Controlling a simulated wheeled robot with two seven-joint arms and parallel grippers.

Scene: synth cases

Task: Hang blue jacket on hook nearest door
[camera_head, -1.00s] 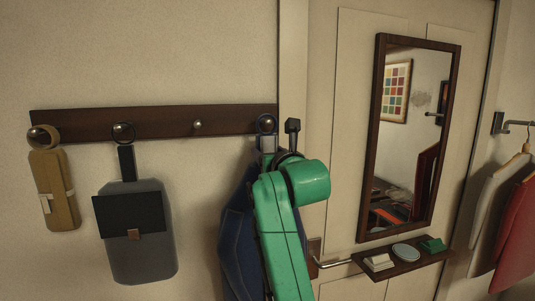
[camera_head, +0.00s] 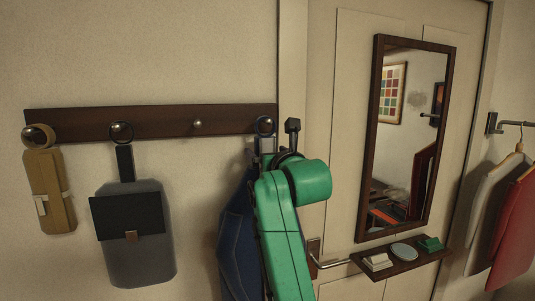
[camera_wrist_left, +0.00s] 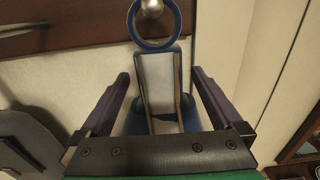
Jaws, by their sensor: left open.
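The blue jacket (camera_head: 235,245) hangs below the rightmost knob hook (camera_wrist_left: 152,7), the one nearest the door (camera_head: 335,130). Its blue ring (camera_wrist_left: 133,22) appears looped around that knob, which sits inside the ring's top; the ring also shows in the head view (camera_head: 257,126). My left gripper (camera_wrist_left: 160,76) is open, with one dark finger on each side of the jacket's grey-and-blue upper strap (camera_wrist_left: 158,85). A gap shows between the strap and both fingers. In the head view my green arm hides part of the jacket. My right gripper is out of view.
On the dark rail (camera_head: 160,119), a tan case (camera_head: 50,190) and a grey bag (camera_head: 140,255) hang at the left; another knob (camera_head: 197,123) is empty. A mirror (camera_head: 376,140) with a small shelf (camera_head: 405,265) and a door handle (camera_head: 332,264) are right of my arm.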

